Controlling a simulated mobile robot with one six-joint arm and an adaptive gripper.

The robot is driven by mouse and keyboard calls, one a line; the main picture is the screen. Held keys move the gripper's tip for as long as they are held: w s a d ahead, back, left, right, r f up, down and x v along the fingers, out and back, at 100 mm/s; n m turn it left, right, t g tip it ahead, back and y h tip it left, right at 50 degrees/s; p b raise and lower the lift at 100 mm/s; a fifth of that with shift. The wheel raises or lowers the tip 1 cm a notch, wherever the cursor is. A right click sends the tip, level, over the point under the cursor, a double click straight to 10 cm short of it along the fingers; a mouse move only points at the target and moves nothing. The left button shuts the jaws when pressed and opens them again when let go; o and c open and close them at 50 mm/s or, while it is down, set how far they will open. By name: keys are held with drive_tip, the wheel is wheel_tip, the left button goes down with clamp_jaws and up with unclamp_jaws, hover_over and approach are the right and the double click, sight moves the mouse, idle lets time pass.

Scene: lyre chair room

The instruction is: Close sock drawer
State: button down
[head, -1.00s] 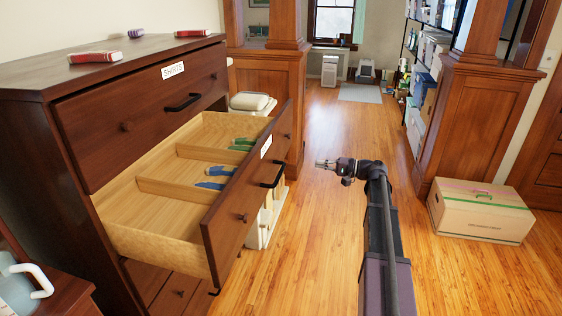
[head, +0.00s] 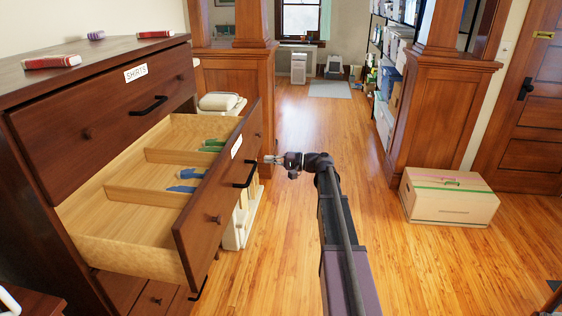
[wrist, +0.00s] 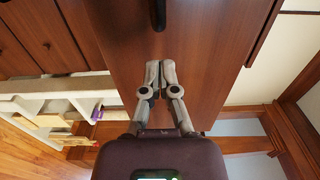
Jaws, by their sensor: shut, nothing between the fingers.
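The sock drawer (head: 196,228) is the open second drawer of the dark wood dresser, below the one labelled SHIRTS. It is pulled well out, with a dark bar handle (head: 245,172) and a white label on its front. Blue socks (head: 186,181) and green socks (head: 213,145) lie in its divided inside. My gripper (head: 271,159) is close in front of the far part of the drawer front, beyond the handle. In the wrist view my gripper (wrist: 160,66) is shut and empty, pointing at the drawer front (wrist: 205,55). I cannot tell whether the fingertips touch it.
The SHIRTS drawer (head: 110,115) above is shut. Red items (head: 52,62) lie on the dresser top. A cream shelf unit (head: 240,222) stands behind the open drawer. A cardboard box (head: 448,197) sits at the right. The wooden floor between is clear.

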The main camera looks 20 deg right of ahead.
sight(247, 157)
drive_tip(key=shift+x, duration=3.05)
drive_tip(key=shift+w, duration=0.15)
